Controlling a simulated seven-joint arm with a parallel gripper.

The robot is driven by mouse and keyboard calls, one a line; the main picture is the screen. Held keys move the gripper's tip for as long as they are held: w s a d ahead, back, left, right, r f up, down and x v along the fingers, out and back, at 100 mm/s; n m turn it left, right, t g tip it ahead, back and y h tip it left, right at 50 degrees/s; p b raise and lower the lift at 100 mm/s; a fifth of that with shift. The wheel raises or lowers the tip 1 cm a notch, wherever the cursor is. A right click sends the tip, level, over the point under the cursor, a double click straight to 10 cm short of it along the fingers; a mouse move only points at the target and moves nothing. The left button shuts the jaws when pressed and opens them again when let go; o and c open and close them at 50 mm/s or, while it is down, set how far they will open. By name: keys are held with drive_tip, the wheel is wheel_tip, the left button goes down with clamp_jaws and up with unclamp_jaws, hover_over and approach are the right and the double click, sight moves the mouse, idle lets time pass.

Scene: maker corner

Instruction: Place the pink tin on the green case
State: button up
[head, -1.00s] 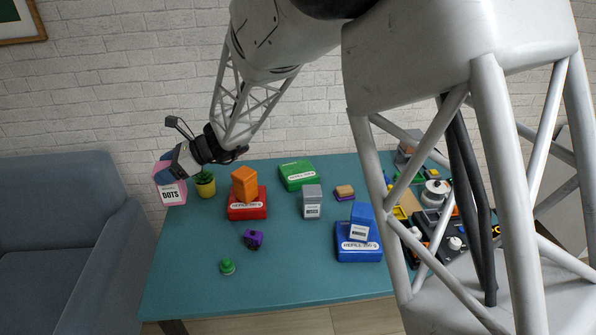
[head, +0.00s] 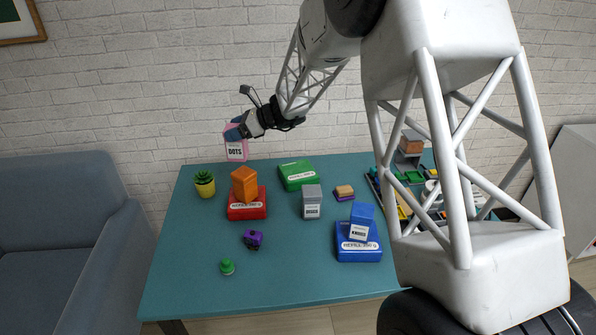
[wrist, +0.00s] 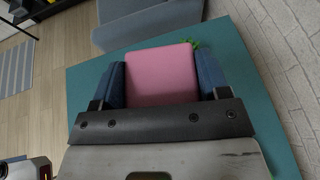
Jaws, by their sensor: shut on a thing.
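The pink tin (head: 236,148), with a white label reading DOTS, is held in the air by my gripper (head: 235,132) above the back left part of the table. In the wrist view the pink tin (wrist: 161,74) sits between the two blue fingers of my gripper (wrist: 162,82), which touch its sides. The green case (head: 298,176) lies flat at the back middle of the table, to the right of and lower than the tin. Its top looks bare.
On the teal table (head: 190,270) a potted plant (head: 205,184) stands at the back left. A grey tin (head: 312,202) stands in front of the green case. A blue case (head: 358,246) carries a blue tin (head: 361,216).

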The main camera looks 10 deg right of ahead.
drive_tip(key=w+d+m+t, duration=0.1)
drive_tip(key=w+d+t, duration=0.1)
drive_tip(key=w+d, duration=0.65)
drive_tip(key=w+d+m+t, duration=0.1)
drive_tip(key=w+d+m, duration=0.15)
drive_tip(key=d, duration=1.05)
drive_tip(key=shift+n+h, duration=0.4)
drive_tip(key=shift+n, duration=0.05)
drive_tip(key=shift+w+a+f, duration=0.1)
drive_tip(key=shift+w+f, duration=0.1)
drive_tip(key=shift+f, duration=1.15)
drive_tip(key=shift+w+a+f, duration=0.1)
drive_tip(key=shift+w+f, duration=0.05)
drive_tip(key=shift+f, duration=1.15)
wheel_tip(320, 180, down, 6)
drive_tip(key=shift+f, duration=0.15)
drive_tip(key=shift+f, duration=1.85)
drive_tip(key=shift+f, duration=0.1)
